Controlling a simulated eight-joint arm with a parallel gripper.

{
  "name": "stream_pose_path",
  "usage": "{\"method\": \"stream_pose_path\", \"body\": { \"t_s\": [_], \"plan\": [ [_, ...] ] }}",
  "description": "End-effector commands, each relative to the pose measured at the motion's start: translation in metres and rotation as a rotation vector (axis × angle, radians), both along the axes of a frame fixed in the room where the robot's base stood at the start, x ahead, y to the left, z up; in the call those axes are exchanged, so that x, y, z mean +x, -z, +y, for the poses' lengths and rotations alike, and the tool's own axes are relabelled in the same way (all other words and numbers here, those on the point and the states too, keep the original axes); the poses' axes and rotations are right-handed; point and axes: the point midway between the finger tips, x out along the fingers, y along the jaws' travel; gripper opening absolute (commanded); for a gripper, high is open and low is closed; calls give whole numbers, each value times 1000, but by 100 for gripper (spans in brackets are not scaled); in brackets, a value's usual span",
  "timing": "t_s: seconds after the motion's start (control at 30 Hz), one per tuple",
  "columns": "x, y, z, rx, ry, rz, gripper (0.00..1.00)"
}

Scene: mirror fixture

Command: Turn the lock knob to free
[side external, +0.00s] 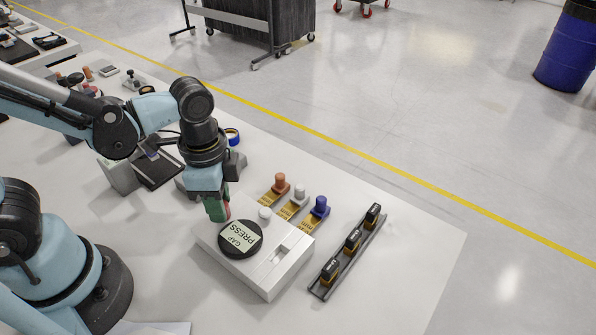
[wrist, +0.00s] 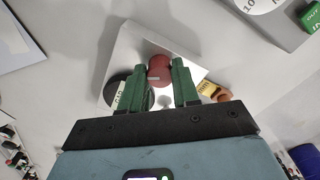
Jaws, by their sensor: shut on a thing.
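The white fixture box (side external: 263,262) stands on the table, with a black round cap (side external: 240,239) on top lettered "CAP PRESS". My gripper (side external: 217,209) points down at the box's far left corner. In the wrist view its two green fingers (wrist: 158,66) are closed around a red round knob (wrist: 160,73) with a pale mark across it. In the side view only a thin red edge (side external: 228,209) shows beside the green fingers; the rest of the knob is hidden. A white knob (side external: 264,213) stands on the box near the cap. The cap is partly hidden behind a finger in the wrist view.
Orange (side external: 280,182), white (side external: 299,192) and blue (side external: 320,206) knobbed pieces stand in a row behind the box. A dark rail (side external: 348,252) with three black-and-orange blocks lies to the right. The table's right end is clear.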

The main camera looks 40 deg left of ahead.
Motion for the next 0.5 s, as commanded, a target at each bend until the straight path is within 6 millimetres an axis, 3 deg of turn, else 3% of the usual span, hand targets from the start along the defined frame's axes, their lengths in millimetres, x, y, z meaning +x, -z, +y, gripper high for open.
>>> {"method": "stream_pose_path", "body": {
  "t_s": [0.47, 0.5],
  "plan": [
    [0, 0, 0, 1, -21, 0, 0],
    [0, 0, 0, 1, -21, 0, 32]
  ]
}}
